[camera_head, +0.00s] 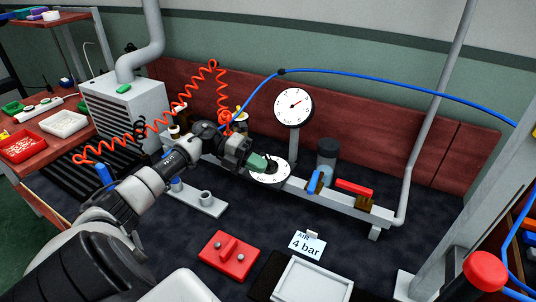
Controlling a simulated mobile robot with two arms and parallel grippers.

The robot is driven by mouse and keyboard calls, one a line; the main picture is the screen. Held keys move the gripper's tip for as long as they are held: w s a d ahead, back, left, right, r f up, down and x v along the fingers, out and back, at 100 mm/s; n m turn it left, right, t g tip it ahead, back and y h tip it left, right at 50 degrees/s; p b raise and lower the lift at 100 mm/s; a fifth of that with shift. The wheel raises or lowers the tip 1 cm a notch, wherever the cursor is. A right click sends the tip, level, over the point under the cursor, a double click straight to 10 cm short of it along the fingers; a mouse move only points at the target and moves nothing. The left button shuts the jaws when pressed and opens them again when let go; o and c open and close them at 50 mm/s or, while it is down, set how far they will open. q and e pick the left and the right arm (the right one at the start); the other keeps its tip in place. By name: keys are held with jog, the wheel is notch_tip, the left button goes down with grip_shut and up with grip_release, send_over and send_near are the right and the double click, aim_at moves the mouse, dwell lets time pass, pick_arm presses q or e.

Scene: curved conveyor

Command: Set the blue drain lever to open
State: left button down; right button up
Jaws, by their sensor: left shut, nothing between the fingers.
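A blue lever (315,181) sits on the grey rail (300,187), right of the middle. Its handle slants across the rail. My left gripper (268,163) is shut and empty. It is over a white round dial (267,177) on the same rail, to the left of the blue lever and apart from it. The gripper hides part of the dial, and I cannot tell whether its fingertips touch it. My right gripper is not in view.
A red lever (353,188) lies along the rail right of the blue one. A dark-topped canister (327,154) stands behind. A round gauge (294,107) rises above the rail. In front are a red block (229,256), an "AIR 4 bar" card (307,245) and a white tray (313,281).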

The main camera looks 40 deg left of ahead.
aim_at(313, 182)
pick_arm(q)
jog(key=r+p+x, duration=0.1)
jog(key=p+x, duration=0.1)
jog(key=x, duration=0.9)
jog(key=shift+w+d, duration=0.15)
jog(key=shift+d, duration=0.15)
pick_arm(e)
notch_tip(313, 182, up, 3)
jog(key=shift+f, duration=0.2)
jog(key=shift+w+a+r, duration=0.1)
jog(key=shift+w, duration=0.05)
